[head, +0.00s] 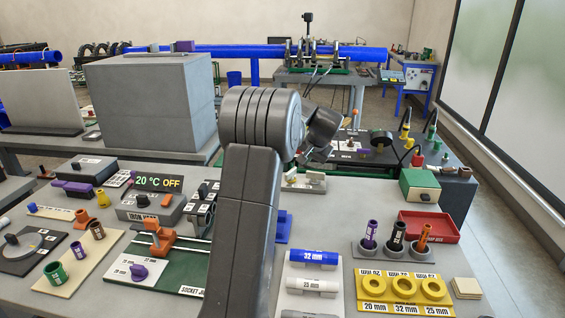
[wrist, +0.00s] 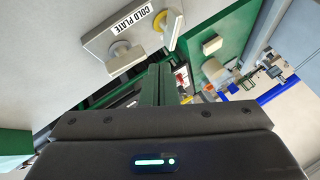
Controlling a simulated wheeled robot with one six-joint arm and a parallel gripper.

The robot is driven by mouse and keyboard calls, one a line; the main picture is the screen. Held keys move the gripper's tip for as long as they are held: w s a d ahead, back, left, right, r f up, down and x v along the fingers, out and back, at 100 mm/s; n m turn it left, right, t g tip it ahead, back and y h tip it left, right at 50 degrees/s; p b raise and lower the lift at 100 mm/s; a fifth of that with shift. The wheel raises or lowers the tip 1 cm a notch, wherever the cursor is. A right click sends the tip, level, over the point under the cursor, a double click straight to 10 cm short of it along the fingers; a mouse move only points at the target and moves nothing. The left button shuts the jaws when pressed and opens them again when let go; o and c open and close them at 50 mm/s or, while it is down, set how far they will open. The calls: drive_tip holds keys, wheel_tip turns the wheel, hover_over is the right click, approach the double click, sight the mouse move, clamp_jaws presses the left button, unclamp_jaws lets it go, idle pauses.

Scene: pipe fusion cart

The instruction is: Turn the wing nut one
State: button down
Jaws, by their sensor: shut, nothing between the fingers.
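A pale plate lettered COLD PLATE (wrist: 118,28) lies ahead and to the left of the fingertips. It carries a cream knob-like part (wrist: 122,52) and a yellow round part (wrist: 168,28). Cream blocks (wrist: 212,45) stand on a green surface to the right. The fingertips appear apart from these. No wing nut is readably marked as one, so I cannot tell which part it is. In the head view my arm hides the gripper's fingers.
Pipe pieces (head: 312,258), a yellow ring holder (head: 403,290) and a red tray (head: 430,226) are to the right. A large grey box (head: 150,105) stands behind.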

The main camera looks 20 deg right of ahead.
sight(291, 175)
drive_tip(key=p+x, duration=0.1)
drive_tip(key=x, duration=0.8)
drive_tip(key=shift+w+f, duration=0.25)
drive_tip(key=shift+w, duration=0.05)
drive_tip(key=shift+s+d, duration=0.1)
